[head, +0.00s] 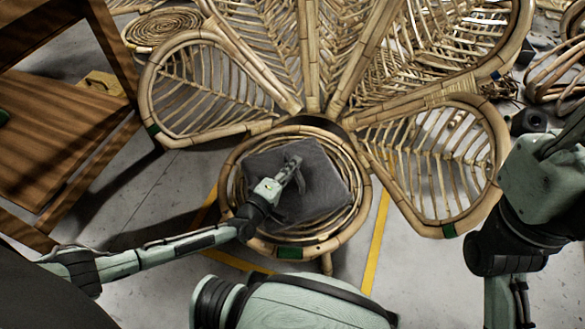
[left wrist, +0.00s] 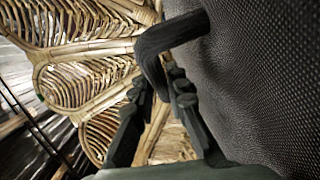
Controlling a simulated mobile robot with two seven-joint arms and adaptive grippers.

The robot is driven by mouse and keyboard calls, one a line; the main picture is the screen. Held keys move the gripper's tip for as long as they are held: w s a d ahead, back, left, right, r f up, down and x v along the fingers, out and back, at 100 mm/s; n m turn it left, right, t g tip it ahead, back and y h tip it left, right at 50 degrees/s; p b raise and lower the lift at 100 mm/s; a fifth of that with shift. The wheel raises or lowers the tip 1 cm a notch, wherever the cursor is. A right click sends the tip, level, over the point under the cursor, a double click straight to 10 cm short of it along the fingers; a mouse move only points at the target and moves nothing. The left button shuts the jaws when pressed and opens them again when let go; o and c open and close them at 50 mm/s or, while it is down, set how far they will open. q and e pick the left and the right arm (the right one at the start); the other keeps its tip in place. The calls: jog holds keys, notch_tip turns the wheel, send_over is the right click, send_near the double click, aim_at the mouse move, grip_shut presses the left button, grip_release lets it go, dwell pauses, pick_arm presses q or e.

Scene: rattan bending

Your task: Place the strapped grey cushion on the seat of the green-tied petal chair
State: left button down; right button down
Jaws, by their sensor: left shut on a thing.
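The grey cushion (head: 322,190) is over the round rattan seat (head: 338,238) of the petal chair, turned at an angle to it. Whether it touches the seat I cannot tell. Green ties mark the chair's frame at the seat front (head: 289,252) and on the side petals. My left gripper (head: 290,178) is shut on the cushion's dark strap, above the cushion. In the left wrist view the strap (left wrist: 168,40) loops between my fingers, and the cushion's woven face (left wrist: 265,80) fills the right side. My right gripper (head: 563,138) is at the right edge, partly cut off, its fingers unclear.
The chair's large petal back (head: 312,60) fans out behind the seat, with side petals left (head: 215,90) and right (head: 435,160). A wooden rack (head: 60,130) stands at the left. Rattan coils (head: 160,28) lie behind. Yellow lines (head: 376,240) mark the grey floor.

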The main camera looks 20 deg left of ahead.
pick_arm(q)
jog(key=shift+r, duration=0.1)
jog(key=c, duration=1.5)
grip_release()
